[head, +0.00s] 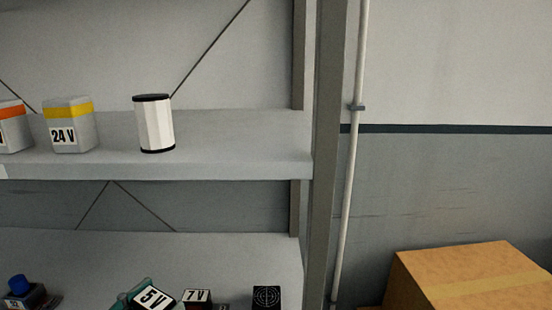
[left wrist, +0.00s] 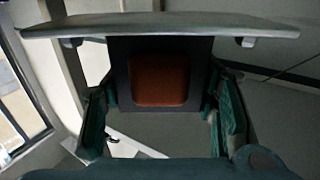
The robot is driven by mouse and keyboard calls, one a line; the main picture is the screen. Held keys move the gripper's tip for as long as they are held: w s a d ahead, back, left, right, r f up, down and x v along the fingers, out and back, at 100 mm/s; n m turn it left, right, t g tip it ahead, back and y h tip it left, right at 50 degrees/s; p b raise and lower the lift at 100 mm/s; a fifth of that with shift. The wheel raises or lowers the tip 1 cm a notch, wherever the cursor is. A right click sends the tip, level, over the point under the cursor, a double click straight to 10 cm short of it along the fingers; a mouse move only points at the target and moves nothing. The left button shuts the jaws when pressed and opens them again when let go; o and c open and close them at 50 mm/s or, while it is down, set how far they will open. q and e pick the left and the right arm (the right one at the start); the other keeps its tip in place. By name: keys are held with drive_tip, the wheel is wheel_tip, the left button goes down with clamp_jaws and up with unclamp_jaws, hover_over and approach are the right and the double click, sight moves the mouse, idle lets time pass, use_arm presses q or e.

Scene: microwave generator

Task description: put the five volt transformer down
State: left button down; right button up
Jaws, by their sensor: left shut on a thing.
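The five volt transformer (head: 155,299) is a dark block with a white "5V" label, at the bottom edge of the head view. It looks tilted, and its lower part is cut off. My left gripper (head: 137,296) shows as teal finger parts beside it and is shut on it. In the left wrist view a dark block with an orange-red square face (left wrist: 158,80) sits between the teal fingers of the left gripper (left wrist: 160,112). Whether the transformer touches the shelf cannot be told. My right gripper is not in view.
The lower shelf (head: 220,255) holds a "7V" block (head: 197,297) close right of the transformer, a black fan-like box (head: 266,297) and a blue-topped part (head: 20,288). The upper shelf (head: 240,140) holds a "24 V" block (head: 69,125) and a white cylinder (head: 154,124).

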use_arm(q)
drive_tip(key=s+d+f, duration=0.1)
drive_tip(key=s+f, duration=0.4)
drive_tip(key=shift+s+d+f, duration=0.15)
drive_tip(key=shift+d+f, duration=0.15)
drive_tip(key=shift+d, duration=0.1)
